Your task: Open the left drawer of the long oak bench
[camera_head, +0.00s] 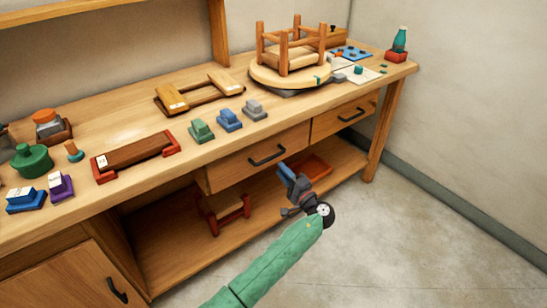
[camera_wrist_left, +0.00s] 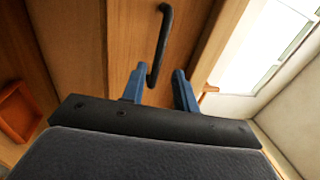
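The long oak bench (camera_head: 130,190) runs along the wall, with two drawers under its top at the right. The left drawer (camera_head: 232,172) looks shut and has a dark bar handle (camera_head: 267,155). My left gripper (camera_head: 288,172) is just in front of this drawer, below and right of the handle. In the left wrist view the handle (camera_wrist_left: 163,35) runs down toward the gap between the blue fingers of my left gripper (camera_wrist_left: 160,78), which are apart. I cannot tell whether the handle's lower end lies between them or beyond. My right gripper is out of view.
The right drawer (camera_head: 330,122) is shut beside it. A low shelf (camera_head: 180,255) holds a red-orange tray (camera_head: 312,167) and a small reddish rack (camera_head: 222,212). A cabinet door (camera_head: 75,280) is at lower left. An upturned stool (camera_head: 290,50) stands on the cluttered top. The floor at right is clear.

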